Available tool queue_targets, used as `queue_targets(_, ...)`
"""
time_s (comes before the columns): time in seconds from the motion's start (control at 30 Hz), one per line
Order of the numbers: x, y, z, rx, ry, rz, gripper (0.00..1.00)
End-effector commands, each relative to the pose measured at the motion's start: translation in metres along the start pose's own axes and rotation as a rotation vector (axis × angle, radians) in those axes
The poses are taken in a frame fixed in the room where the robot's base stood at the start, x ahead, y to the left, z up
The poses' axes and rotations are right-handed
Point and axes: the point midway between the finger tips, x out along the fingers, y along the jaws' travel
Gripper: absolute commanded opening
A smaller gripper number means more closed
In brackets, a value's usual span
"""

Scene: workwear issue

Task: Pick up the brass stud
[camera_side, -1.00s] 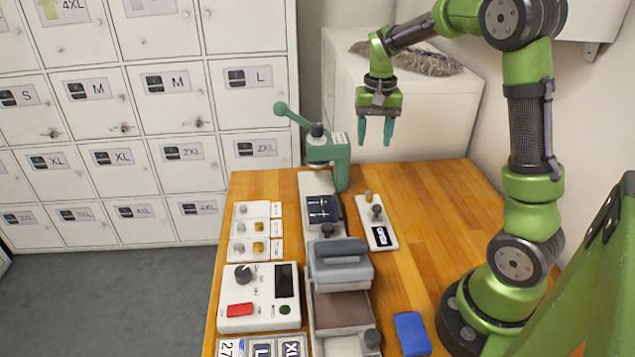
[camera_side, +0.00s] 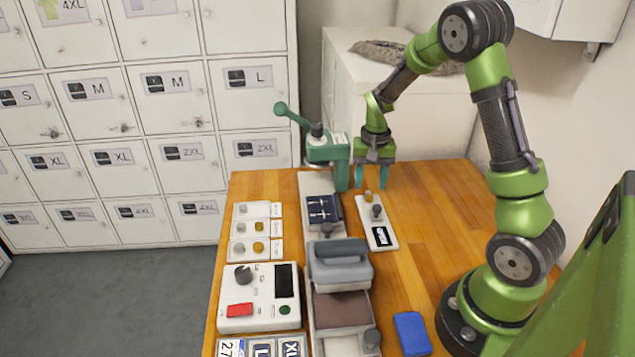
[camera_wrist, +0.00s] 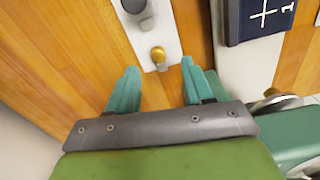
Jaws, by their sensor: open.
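The brass stud (camera_side: 368,196) stands at the far end of a small white plate (camera_side: 382,239) on the wooden table. In the wrist view the brass stud (camera_wrist: 158,54) shows as a rounded gold knob, just beyond and between my two teal fingertips. My gripper (camera_side: 371,180) is open and empty, pointing down close above the stud in the side view. In the wrist view my gripper (camera_wrist: 160,72) has its fingers apart, one on each side of the stud's line. I cannot tell the exact height gap.
A dark grey knob (camera_side: 377,211) stands on the same plate, close to the stud. A green lever press (camera_side: 328,152) is just left of my gripper. A dark blue block (camera_side: 321,211) sits beside the plate. The table right of the plate is clear.

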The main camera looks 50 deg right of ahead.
Motion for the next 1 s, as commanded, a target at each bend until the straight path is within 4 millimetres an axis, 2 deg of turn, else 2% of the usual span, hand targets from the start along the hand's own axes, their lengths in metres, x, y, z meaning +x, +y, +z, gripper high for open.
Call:
queue_targets(0.1, 0.021, 0.003, 0.004, 0.002, -0.005, 0.003, 0.51)
queue_targets(0.2, 0.032, 0.003, 0.003, 0.001, -0.003, 0.002, 0.51)
queue_targets(0.5, 0.037, 0.002, 0.003, 0.001, -0.001, 0.0, 0.51)
queue_targets(0.57, 0.037, 0.002, 0.003, 0.001, -0.001, 0.0, 0.43)
queue_targets(0.83, 0.036, 0.002, 0.002, 0.0, 0.0, 0.0, 0.02)
queue_targets(1.0, 0.036, 0.002, 0.002, 0.0, 0.0, 0.0, 0.0)
